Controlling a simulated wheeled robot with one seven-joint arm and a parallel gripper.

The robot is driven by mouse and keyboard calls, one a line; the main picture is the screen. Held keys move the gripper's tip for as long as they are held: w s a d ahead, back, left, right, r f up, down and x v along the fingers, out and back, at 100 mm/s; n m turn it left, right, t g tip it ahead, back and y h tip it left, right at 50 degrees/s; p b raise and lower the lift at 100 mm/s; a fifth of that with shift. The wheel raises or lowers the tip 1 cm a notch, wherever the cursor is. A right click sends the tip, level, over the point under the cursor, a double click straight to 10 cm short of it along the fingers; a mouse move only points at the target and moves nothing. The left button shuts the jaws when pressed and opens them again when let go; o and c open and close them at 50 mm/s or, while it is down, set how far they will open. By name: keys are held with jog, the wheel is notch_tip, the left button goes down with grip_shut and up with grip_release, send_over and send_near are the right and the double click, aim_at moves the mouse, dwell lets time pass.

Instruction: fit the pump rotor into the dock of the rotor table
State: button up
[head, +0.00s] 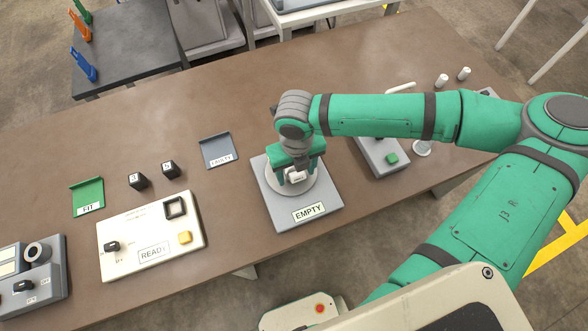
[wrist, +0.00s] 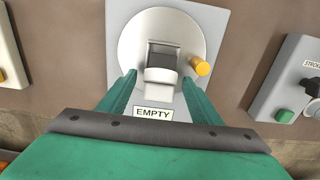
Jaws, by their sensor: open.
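The rotor table appears to be the grey plate (head: 273,213) with a pale round disc, labelled EMPTY. The disc (wrist: 134,45) and a yellow-orange peg (wrist: 202,67) near its right edge show in the wrist view. A small block (wrist: 161,74), dark behind and pale in front, is at the disc's middle. I cannot tell whether it is the dock, the pump rotor or both. My gripper (head: 297,172) is open above the disc, pointing down. Its fingers (wrist: 160,84) reach to either side of the block, with gaps visible. No other thing is clearly identifiable as the rotor.
Left of the plate are a blue-grey tray (head: 216,151), two small black blocks (head: 139,181) (head: 170,170), a green tray (head: 88,196) and a white READY panel (head: 125,236). A grey box with a green button (head: 391,158) stands to the right. The brown tabletop behind is mostly clear.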

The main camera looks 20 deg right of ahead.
jog(key=c, duration=1.1)
jog(key=shift+s+d, duration=0.1)
jog(key=shift+s, duration=0.05)
jog(key=shift+c, duration=0.6)
